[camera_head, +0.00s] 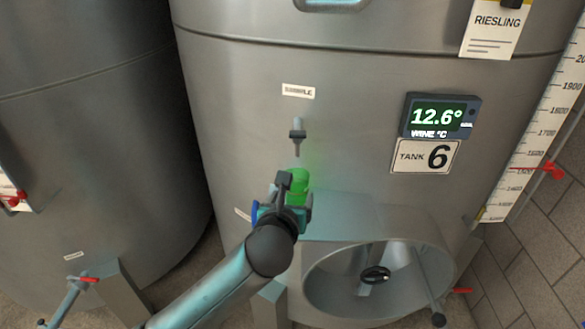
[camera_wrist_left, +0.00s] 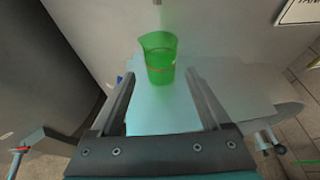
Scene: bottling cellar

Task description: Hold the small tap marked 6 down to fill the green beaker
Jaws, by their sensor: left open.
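The green see-through beaker (camera_head: 299,188) is below the small tap (camera_head: 298,134) on the front of the tank marked 6. In the left wrist view the beaker (camera_wrist_left: 159,58) looks upright, with an orange-red line around it. The tap's grey spout points down over the beaker; only a tip of it (camera_wrist_left: 157,2) shows at the top of the wrist view. My left gripper (camera_head: 287,196) is open, its fingers pointing at the beaker, which appears ahead of and between the fingertips. I cannot tell whether they touch it. My right gripper is not in view.
A grey ledge (camera_head: 345,219) above the round hatch (camera_head: 380,283) juts out under the beaker. A display (camera_head: 438,117) and tank 6 sign (camera_head: 425,156) are at the right. A level scale (camera_head: 535,135) with a red pointer stands farther right. Another tank (camera_head: 90,130) fills the left.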

